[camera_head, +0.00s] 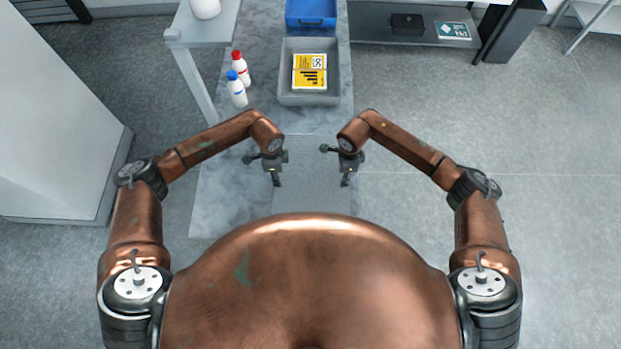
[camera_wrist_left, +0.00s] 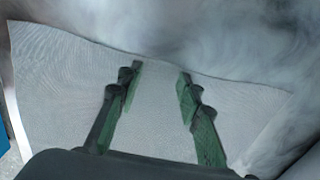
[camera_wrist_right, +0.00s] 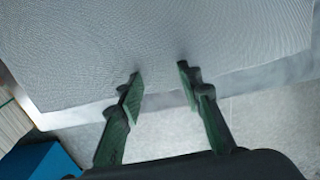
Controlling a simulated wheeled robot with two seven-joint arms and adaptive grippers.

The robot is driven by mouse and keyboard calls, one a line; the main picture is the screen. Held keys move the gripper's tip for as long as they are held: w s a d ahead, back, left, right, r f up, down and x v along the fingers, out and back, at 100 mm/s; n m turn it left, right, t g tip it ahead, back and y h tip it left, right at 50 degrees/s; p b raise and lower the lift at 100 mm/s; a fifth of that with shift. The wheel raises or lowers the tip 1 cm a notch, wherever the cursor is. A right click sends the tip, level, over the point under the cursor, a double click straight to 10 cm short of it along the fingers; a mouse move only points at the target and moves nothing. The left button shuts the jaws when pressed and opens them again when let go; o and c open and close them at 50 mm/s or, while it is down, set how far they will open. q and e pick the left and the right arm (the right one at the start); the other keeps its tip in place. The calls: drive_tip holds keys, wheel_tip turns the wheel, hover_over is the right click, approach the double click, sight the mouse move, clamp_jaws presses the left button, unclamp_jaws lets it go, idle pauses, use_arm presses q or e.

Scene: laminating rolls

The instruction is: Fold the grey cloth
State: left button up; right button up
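The grey cloth (camera_head: 312,178) lies spread on the marbled table in front of me, its near part hidden by my body. In the left wrist view the cloth (camera_wrist_left: 150,100) fills the middle, with a slightly wavy edge beyond the fingers.
A grey tray (camera_head: 282,98) with a yellow booklet (camera_head: 310,71) stands beyond the cloth, and a blue bin (camera_head: 311,24) behind it. Bottles with a red cap (camera_head: 241,70) and a blue cap (camera_head: 237,92) stand at the left. The table (camera_head: 225,185) is clear left of the cloth.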

use_arm(q)
drive_tip(key=shift+f, duration=0.25)
use_arm(e)
drive_tip(key=shift+f, duration=0.2)
use_arm(q)
drive_tip(key=shift+r, duration=0.1)
drive_tip(key=shift+c, duration=0.3)
use_arm(e)
drive_tip(key=shift+c, duration=0.3)
use_arm(q)
drive_tip(key=shift+c, duration=0.4)
use_arm(e)
drive_tip(key=shift+c, duration=0.4)
use_arm(q)
drive_tip(key=c, duration=0.4)
use_arm(e)
drive_tip(key=c, duration=0.4)
use_arm(q)
clamp_jaws()
use_arm(e)
drive_tip(key=shift+f, duration=0.1)
clamp_jaws()
use_arm(q)
drive_tip(key=shift+s+f, duration=0.1)
drive_tip(key=shift+f, duration=0.1)
use_arm(e)
drive_tip(key=shift+s+f, duration=0.15)
